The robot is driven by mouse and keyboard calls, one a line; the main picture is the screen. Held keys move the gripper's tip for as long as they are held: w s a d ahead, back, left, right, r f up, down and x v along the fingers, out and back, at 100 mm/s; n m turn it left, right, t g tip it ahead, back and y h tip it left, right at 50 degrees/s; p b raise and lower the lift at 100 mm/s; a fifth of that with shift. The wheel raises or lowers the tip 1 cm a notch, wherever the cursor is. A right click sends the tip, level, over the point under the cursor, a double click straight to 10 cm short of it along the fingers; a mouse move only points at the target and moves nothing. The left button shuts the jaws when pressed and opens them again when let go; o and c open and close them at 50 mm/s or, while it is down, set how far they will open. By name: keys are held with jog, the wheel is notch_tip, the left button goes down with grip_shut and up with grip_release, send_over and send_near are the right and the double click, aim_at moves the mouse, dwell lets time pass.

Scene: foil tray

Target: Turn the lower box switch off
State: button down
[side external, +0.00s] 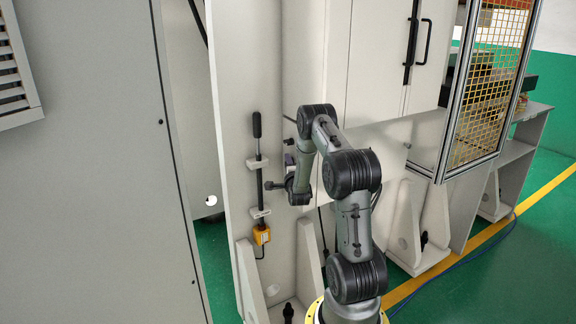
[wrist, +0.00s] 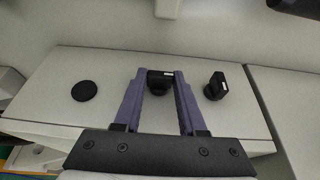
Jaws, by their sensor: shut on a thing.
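In the wrist view, a black rotary switch knob (wrist: 159,77) with a small white mark sits between the two purple fingers of my gripper (wrist: 160,80). The gripper is shut on this knob. A second black switch knob (wrist: 214,86), also with a white mark, stands to the right on the same pale box face (wrist: 60,65). The pictures do not make clear which knob is the lower one.
A flat black disc (wrist: 85,90) lies on the box face to the left of the held knob. Cabinet doors with black handles (side external: 424,42) stand above right.

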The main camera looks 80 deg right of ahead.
jog(key=shift+c, duration=2.4)
grip_release()
jog(key=v, duration=1.4)
jog(key=shift+d, duration=0.1)
